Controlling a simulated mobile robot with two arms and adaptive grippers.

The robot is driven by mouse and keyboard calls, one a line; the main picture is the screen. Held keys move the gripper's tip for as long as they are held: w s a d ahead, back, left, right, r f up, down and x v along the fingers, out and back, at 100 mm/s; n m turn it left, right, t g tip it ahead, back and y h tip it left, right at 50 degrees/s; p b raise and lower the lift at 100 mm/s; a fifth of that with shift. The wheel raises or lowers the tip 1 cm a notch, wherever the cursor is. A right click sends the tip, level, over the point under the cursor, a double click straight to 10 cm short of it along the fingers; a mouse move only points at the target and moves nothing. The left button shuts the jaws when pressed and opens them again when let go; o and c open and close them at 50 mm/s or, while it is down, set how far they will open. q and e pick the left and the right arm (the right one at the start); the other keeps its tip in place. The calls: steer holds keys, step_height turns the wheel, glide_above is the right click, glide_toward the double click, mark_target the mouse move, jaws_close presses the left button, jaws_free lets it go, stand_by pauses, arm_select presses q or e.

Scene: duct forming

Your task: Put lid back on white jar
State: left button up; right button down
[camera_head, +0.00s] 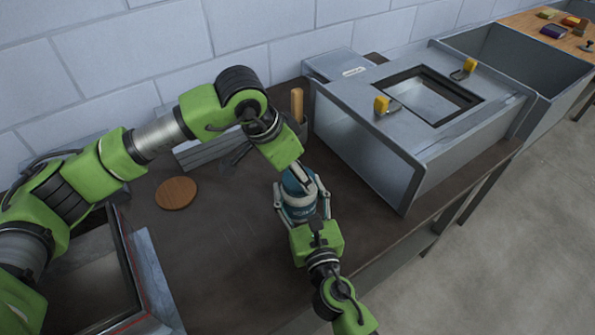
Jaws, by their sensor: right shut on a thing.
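A jar with white and teal parts (297,211) stands on the dark workbench near the middle. My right gripper (299,196) comes from below in the picture and is shut around the jar, one finger on each side. My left gripper (302,178) reaches down from the upper left, right over the jar's top, and partly hides it. Its fingers are too small and covered to tell whether they are open or hold something. A round brown wooden disc (176,193), possibly the lid, lies flat on the bench to the left, apart from both grippers.
A grey metal duct box (365,140) with a square opening and yellow-handled clamps (382,105) stands close right of the jar. A red-edged metal frame (150,275) lies front left. The bench between is clear.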

arm_select(q)
steer(key=shift+m, duration=0.3)
steer(key=o, duration=0.7)
steer(key=shift+c, duration=0.2)
steer(key=shift+r, duration=2.3)
steer(key=shift+c, duration=0.4)
